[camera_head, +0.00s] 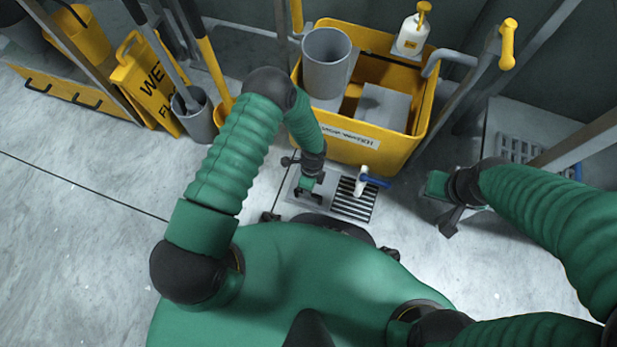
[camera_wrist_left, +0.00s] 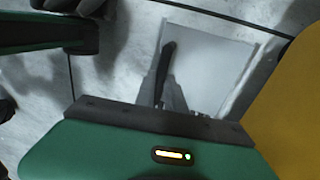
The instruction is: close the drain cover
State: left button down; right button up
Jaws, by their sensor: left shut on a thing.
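The drain cover (camera_head: 327,187) is a flat light grey plate on the floor, just left of the dark slatted drain grate (camera_head: 354,200), whose slats show uncovered. In the left wrist view the cover (camera_wrist_left: 215,62) lies flat under the fingers, with a dark upright handle (camera_wrist_left: 167,58). My left gripper (camera_head: 309,193) is down over the cover's left part; in the wrist view its fingers (camera_wrist_left: 163,92) are closed around the handle. The grip itself is small in the head view. My right gripper (camera_head: 447,218) hangs right of the drain, apart from it; its fingers are not clear.
A yellow mop bucket (camera_head: 375,145) stands just behind the drain, with a white tap and blue lever (camera_head: 374,180) over the grate. A grey bin (camera_head: 195,118) and a yellow wet-floor sign (camera_head: 148,85) stand at left. The floor left of the drain is clear.

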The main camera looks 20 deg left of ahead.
pick_arm(q)
jog(key=shift+w+d, duration=0.15)
dwell(0.8)
jog(key=shift+d, duration=0.4)
jog(key=d+b, duration=0.1)
jog(key=d, duration=1.4)
jog(key=shift+s+d+b, duration=0.25)
jog(key=shift+d+b, duration=0.05)
jog(key=shift+b, duration=0.1)
jog(key=c, duration=1.4)
grip_release()
jog(key=shift+s, duration=0.1)
